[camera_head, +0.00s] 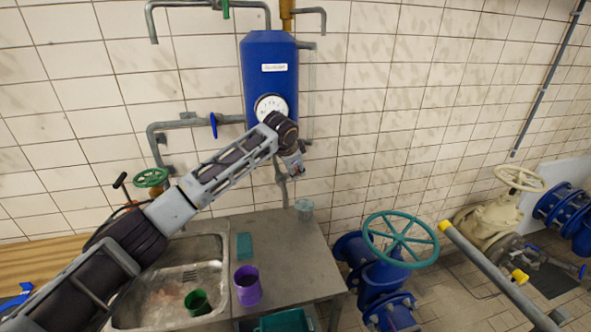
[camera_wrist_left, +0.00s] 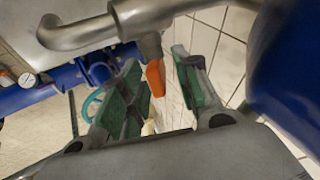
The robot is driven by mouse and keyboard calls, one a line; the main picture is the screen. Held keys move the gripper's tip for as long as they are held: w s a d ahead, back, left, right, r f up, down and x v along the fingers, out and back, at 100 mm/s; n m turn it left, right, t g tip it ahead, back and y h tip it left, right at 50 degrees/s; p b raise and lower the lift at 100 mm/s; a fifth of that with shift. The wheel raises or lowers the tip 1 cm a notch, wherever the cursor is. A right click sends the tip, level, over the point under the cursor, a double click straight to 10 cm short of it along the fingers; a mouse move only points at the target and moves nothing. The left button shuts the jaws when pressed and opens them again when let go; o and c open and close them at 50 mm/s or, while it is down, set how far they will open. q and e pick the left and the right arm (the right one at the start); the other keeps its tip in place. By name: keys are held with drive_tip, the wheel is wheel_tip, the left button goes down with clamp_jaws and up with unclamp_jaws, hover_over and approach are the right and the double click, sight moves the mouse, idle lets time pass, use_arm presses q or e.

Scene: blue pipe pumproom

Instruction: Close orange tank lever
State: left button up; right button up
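The blue tank (camera_head: 268,85) is mounted on the tiled wall, with a round white gauge (camera_head: 271,107) on its front. My left arm crosses the head view, and its gripper (camera_head: 296,163) is just below the tank. In the left wrist view the orange lever (camera_wrist_left: 155,78) hangs below the end of a grey metal pipe (camera_wrist_left: 90,32). My left gripper (camera_wrist_left: 160,72) is open, its green-padded fingers on either side of the lever with gaps visible. I cannot make out the lever in the head view. My right gripper is not in view.
A metal sink (camera_head: 150,290) and counter (camera_head: 290,250) are below, with a purple cup (camera_head: 247,286) and a glass (camera_head: 304,208). A blue-handled valve (camera_head: 213,125) is on the pipe left of the tank. A large teal wheel valve (camera_head: 400,240) stands at right.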

use_arm(q)
drive_tip(key=shift+x, duration=0.8)
clamp_jaws()
drive_tip(key=shift+g+h, duration=0.4)
drive_tip(key=shift+g, duration=0.2)
unclamp_jaws()
drive_tip(key=shift+r, duration=0.1)
